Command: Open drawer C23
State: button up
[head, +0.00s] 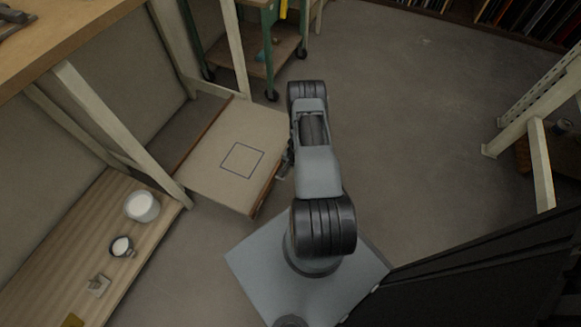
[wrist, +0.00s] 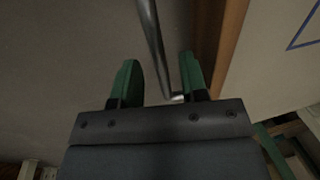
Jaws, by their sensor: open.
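A pale, flat-topped drawer unit (head: 215,160) with wooden edges and a blue square outline on top stands left of my arm in the head view. I can read no C23 label on it. In the wrist view its wooden edge (wrist: 218,50) and pale surface (wrist: 265,70) are at the right. A grey metal bar handle (wrist: 153,40) runs down between the two green fingers of my gripper (wrist: 160,80). The fingers are open and apart, with the bar closer to the right one; I cannot tell if they touch it. In the head view my gripper (head: 285,166) is by the unit's right side, mostly hidden by my arm.
A wooden shelf (head: 105,215) at the left holds a white-filled pot (head: 142,206), a smaller cup (head: 122,246) and a small pale block (head: 98,286). A green-framed cart (head: 270,50) stands behind. Pale posts stand at the right. The floor (head: 420,130) right of my arm is clear.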

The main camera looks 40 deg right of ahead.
jog(key=shift+f, duration=0.3)
grip_shut()
dwell(0.3)
